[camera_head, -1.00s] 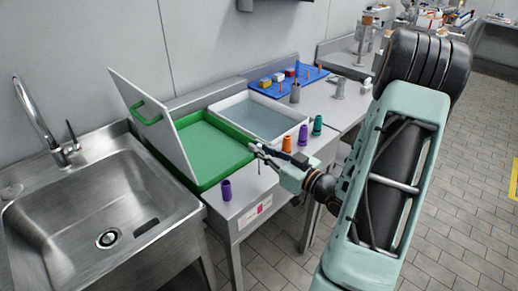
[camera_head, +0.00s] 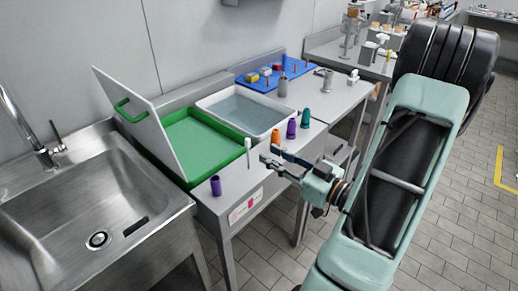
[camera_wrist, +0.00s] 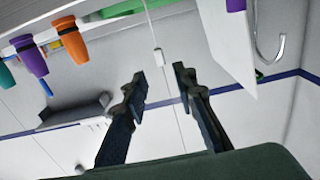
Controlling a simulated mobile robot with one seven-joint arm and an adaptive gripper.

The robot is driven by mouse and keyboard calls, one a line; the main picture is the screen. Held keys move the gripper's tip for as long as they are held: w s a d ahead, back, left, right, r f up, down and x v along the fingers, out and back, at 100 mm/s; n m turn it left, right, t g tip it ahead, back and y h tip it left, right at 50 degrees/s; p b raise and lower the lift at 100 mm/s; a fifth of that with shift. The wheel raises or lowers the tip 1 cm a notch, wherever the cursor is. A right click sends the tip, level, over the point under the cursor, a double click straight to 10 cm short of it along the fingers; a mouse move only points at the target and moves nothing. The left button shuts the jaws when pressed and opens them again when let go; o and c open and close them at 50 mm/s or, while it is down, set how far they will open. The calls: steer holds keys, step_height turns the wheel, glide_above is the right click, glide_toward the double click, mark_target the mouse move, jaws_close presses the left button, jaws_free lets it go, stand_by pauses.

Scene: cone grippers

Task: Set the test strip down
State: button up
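A thin white stick, which I take to be the test strip (camera_head: 248,150), stands upright on the grey table near its front edge, between the purple cone and the orange cone. Its thicker white end is at the top. In the wrist view, where the scene hangs upside down, the strip (camera_wrist: 158,57) shows beyond the fingertips, in line with the gap. My gripper (camera_head: 269,154) is to the right of the strip, apart from it. The fingers are spread and empty in the wrist view (camera_wrist: 159,73).
A purple cone (camera_head: 215,185) stands at the front left; orange (camera_head: 276,136), purple (camera_head: 291,129) and teal (camera_head: 305,118) cones stand to the right.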

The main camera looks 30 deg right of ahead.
steer(key=v, duration=0.2)
steer(key=shift+s, duration=0.25)
stand_by(0.3)
